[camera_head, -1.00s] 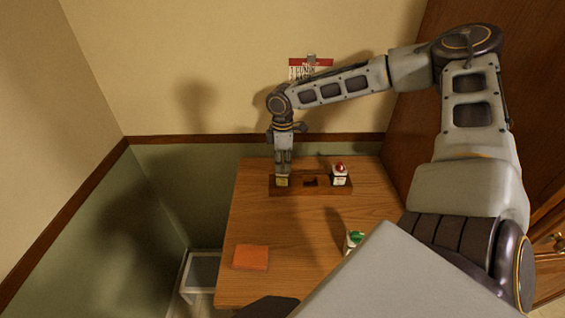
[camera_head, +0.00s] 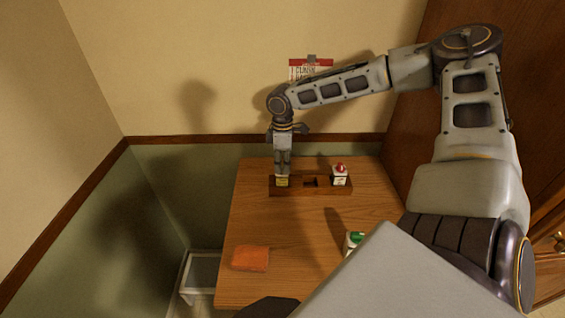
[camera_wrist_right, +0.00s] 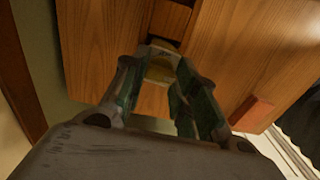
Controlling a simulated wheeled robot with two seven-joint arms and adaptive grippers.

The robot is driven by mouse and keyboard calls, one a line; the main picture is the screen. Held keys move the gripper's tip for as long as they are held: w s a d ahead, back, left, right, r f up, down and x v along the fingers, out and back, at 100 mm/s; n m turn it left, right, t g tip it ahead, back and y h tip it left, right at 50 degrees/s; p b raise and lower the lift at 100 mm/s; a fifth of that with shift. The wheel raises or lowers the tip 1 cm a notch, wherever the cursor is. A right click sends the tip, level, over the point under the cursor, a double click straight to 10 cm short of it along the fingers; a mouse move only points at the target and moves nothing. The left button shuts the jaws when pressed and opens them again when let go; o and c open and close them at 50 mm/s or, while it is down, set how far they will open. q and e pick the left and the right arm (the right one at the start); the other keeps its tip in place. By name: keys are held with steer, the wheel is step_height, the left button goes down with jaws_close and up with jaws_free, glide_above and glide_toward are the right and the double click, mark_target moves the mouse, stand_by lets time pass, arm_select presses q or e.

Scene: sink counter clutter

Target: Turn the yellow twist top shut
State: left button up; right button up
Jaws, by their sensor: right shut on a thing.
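The yellow twist top (camera_head: 282,181) sits in the left end of a wooden rack (camera_head: 310,192) on the table, mostly hidden by my gripper. My right gripper (camera_head: 282,173) points straight down over it and is shut on it. In the right wrist view the yellow top (camera_wrist_right: 160,68) lies between the fingertips of my right gripper (camera_wrist_right: 163,75). How far the top is turned cannot be told. My left gripper does not show.
A red-topped white container (camera_head: 340,175) stands in the rack's right end; the middle slot is empty. A green-topped container (camera_head: 354,241) stands at the table's right front. An orange block (camera_head: 250,259) lies at the left front. The middle of the wooden table (camera_head: 290,222) is clear.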

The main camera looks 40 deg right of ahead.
mark_target(282, 165)
steer(key=o, duration=1)
steer(key=shift+r, duration=6.05)
steer(key=shift+f, duration=0.15)
